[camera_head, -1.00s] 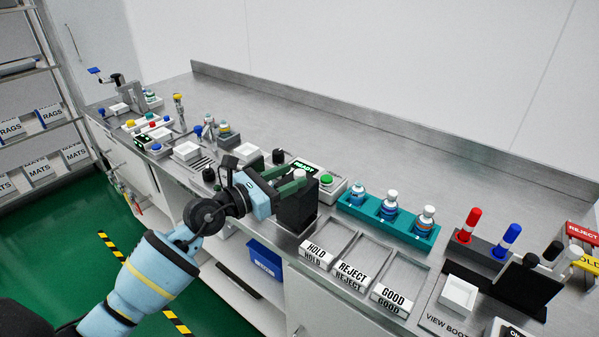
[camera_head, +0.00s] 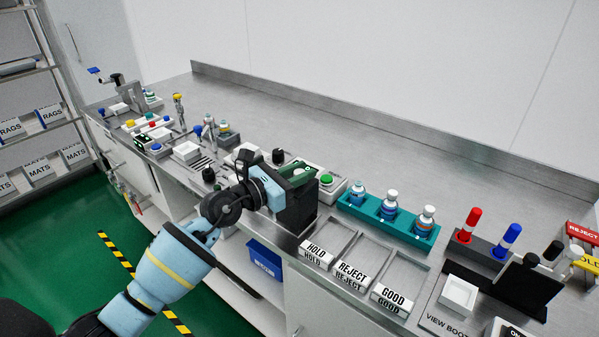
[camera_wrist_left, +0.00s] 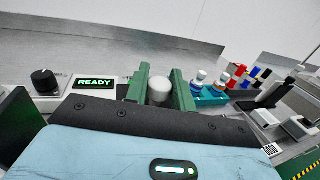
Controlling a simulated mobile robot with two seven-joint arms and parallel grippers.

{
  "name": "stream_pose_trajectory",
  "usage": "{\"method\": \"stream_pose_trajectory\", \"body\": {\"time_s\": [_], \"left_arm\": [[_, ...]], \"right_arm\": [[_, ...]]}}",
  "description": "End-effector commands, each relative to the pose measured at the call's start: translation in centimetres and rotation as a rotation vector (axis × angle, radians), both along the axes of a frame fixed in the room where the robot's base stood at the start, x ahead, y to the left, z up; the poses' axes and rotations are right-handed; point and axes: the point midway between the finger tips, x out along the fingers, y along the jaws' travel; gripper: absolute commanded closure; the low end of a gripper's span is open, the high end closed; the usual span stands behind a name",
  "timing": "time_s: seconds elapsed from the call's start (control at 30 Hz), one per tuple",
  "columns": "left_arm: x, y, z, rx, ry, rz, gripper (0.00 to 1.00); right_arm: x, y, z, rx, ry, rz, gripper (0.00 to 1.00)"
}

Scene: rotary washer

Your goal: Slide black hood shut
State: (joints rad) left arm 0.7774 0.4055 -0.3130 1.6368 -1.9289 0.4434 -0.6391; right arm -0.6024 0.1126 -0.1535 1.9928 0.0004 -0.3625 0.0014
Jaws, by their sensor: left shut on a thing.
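The black hood (camera_head: 297,212) stands at the front of the bench, left of the green button (camera_head: 326,180). My left gripper (camera_head: 305,170) is over the top of the hood and hides part of it. In the left wrist view, my green fingers (camera_wrist_left: 158,88) are shut on a pale grey knob (camera_wrist_left: 159,92), one finger on each side. My right gripper is not in view.
A teal rack (camera_head: 350,209) with several vials stands to the right. HOLD, REJECT and GOOD trays (camera_head: 350,272) lie in front of it. The back of the bench is clear.

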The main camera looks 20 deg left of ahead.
Motion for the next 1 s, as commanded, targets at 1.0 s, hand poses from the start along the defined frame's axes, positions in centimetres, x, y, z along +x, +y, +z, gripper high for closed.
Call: {"method": "stream_pose_trajectory", "body": {"time_s": [1.0], "left_arm": [[3.6,10.0,0.0,0.001,0.000,0.004,1.00]], "right_arm": [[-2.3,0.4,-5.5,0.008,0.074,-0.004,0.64]]}}
